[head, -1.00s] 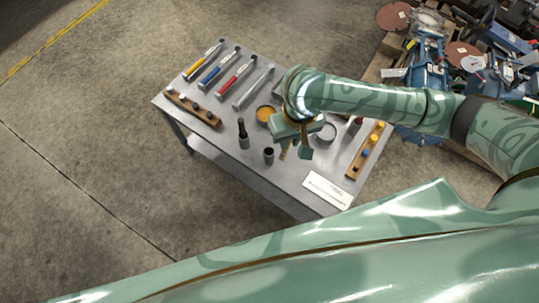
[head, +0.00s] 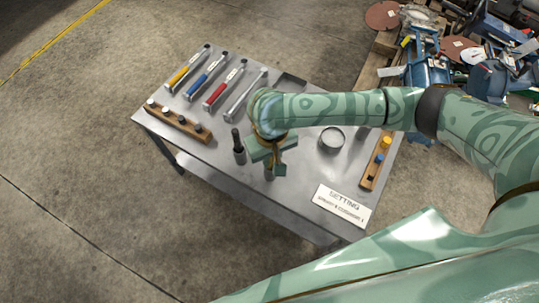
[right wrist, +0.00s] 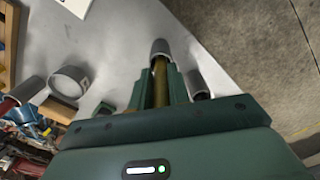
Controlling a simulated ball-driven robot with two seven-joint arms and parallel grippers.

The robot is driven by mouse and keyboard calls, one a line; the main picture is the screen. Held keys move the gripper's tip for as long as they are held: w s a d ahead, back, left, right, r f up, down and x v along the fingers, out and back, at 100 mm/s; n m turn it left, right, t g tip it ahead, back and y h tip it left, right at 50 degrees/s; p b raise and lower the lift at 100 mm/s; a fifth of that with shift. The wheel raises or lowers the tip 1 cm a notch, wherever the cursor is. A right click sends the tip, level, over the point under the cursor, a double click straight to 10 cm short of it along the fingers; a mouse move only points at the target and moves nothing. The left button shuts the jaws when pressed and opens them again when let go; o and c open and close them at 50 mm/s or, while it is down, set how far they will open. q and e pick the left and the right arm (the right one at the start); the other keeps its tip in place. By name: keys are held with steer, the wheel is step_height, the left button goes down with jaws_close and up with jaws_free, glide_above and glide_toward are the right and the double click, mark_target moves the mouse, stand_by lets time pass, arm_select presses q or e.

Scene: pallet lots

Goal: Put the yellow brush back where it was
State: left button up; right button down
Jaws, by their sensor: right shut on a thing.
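My right gripper (head: 273,166) is over the near side of the grey table. It is shut on a yellow, brass-looking shaft, taken as the yellow brush (right wrist: 160,80), which stands between the fingers in the right wrist view. The far end of the brush meets the mouth of a grey cup (right wrist: 161,47); I cannot tell how deep it is inside. In the head view my gripper hides most of this cup and the brush. A second cup (head: 239,155) with a dark handle upright in it stands just to the left. My left gripper is not in view.
The table (head: 215,150) carries a row of handled tools (head: 213,82) at the back left, a wooden block with pegs (head: 178,122), a round grey container (head: 331,139), another wooden block with coloured knobs (head: 376,160) and a white sign (head: 342,205). Machinery (head: 425,60) stands beyond the right side.

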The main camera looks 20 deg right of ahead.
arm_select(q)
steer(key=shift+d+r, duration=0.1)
arm_select(e)
steer(key=shift+s+r, duration=0.1)
steer(key=shift+r, duration=0.05)
steer(key=c, duration=1.3)
jaws_free()
steer(key=shift+c, duration=0.2)
